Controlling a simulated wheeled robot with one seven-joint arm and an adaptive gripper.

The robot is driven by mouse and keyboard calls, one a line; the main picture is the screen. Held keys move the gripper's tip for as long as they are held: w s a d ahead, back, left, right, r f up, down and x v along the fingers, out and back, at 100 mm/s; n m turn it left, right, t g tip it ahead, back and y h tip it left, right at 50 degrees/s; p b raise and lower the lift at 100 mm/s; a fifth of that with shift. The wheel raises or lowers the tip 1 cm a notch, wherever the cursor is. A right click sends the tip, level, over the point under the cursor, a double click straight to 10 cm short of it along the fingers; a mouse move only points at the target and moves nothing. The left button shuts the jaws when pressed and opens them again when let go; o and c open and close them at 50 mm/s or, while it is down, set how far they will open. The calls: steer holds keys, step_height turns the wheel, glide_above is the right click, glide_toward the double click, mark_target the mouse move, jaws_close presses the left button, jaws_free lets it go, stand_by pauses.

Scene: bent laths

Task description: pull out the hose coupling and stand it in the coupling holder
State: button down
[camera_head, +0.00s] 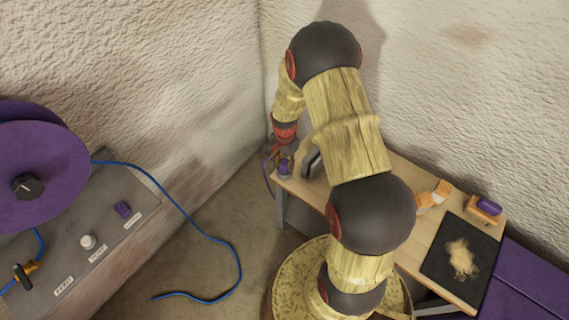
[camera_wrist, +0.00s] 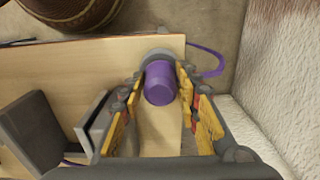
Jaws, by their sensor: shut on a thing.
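A purple cylinder, which looks like the hose coupling (camera_wrist: 160,84), is between the two yellow-padded fingers of my gripper (camera_wrist: 162,73) in the wrist view. My gripper is shut on it. A grey round part (camera_wrist: 163,52) shows at its far end; I cannot tell whether the coupling still sits in it. A purple cord (camera_wrist: 213,62) loops beside it. In the head view my gripper (camera_head: 284,150) is at the left end of the wooden table, with the purple coupling (camera_head: 284,166) below it. I cannot make out which part is the coupling holder.
A grey bracket (camera_wrist: 93,122) and a dark block (camera_wrist: 30,132) stand beside my gripper on the table (camera_wrist: 115,55). A black mat (camera_head: 440,258) and a purple-topped brush (camera_head: 487,207) are farther right. A reel (camera_head: 55,165) with a blue hose (camera_head: 205,226) is at left. Walls are close behind.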

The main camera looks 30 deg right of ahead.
steer(key=shift+f, duration=0.25)
stand_by(0.4)
steer(key=c, duration=1.3)
jaws_free()
steer(key=o, duration=0.4)
steer(key=shift+o, duration=0.8)
steer(key=shift+r, duration=0.15)
steer(key=shift+r+p, duration=2.7)
steer(key=shift+r, duration=0.95)
